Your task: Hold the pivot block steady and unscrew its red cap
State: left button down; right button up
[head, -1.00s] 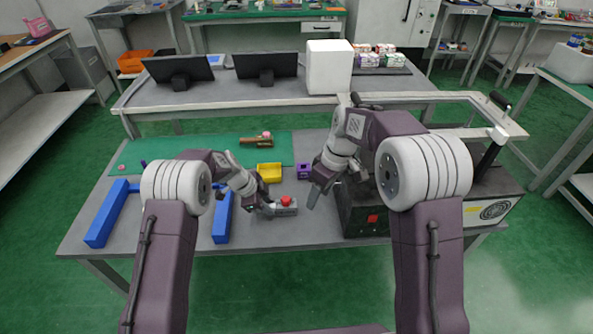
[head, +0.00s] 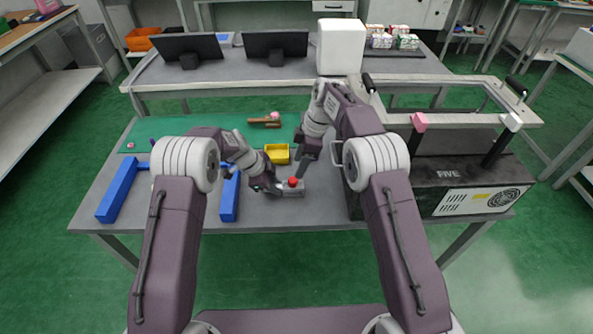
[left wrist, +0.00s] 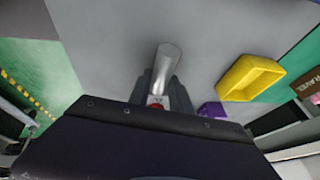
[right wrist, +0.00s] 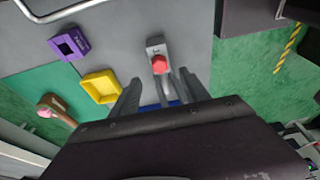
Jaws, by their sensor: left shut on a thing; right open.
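The grey pivot block (head: 292,193) lies on the table in the head view, with its round red cap (head: 293,182) on top. The block (right wrist: 155,46) and cap (right wrist: 160,64) also show in the right wrist view. My left gripper (head: 274,188) is shut on the block's left end. In the left wrist view the block (left wrist: 168,62) sticks out past the fingers, and only a bit of red shows between them. My right gripper (head: 303,168) is open and empty, near the cap and apart from it. Its two fingers spread below the cap in the right wrist view.
A yellow bin (head: 277,153) stands just behind the block. A purple block (right wrist: 68,44) is nearby. Blue bars (head: 118,190) lie at the left. A large black box (head: 450,185) takes up the table's right side. Bare grey table lies in front of the block.

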aim_at(293, 179)
jog(key=x, duration=0.7)
grip_shut()
jog(key=shift+o, duration=0.6)
grip_release()
jog(key=shift+r, duration=0.15)
jog(key=shift+r, duration=1.45)
